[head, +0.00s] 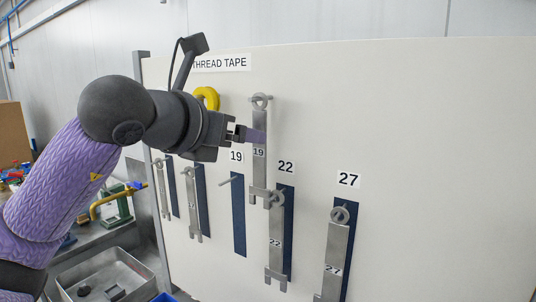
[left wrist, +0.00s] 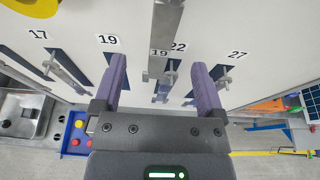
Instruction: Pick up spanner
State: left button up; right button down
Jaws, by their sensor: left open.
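The grey spanner marked 19 (head: 259,178) hangs by its ring from an upper peg on the white board, right of the empty dark blue 19 outline (head: 238,222). My left gripper (head: 254,136) is beside the upper shank of this spanner. In the left wrist view my left gripper (left wrist: 159,64) is open, with the spanner 19 (left wrist: 165,40) showing between its purple fingers; contact cannot be told. Spanner 22 (head: 276,240) and spanner 27 (head: 335,257) hang lower right over their blue outlines. My right gripper is not in view.
A yellow tape roll (head: 207,97) hangs under the THREAD TAPE label, partly behind my wrist. Smaller spanners (head: 193,203) hang to the left. A bare peg (head: 231,179) sticks out above the 19 outline. The board's upper right is clear.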

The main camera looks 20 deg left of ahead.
aim_at(260, 153)
pick_arm(q)
jog(key=p+x, duration=0.2)
jog(key=x, duration=0.4)
jog(key=shift+w+d+f, duration=0.15)
jog(key=shift+w+f, duration=0.05)
jog(key=shift+f, duration=0.15)
grip_shut()
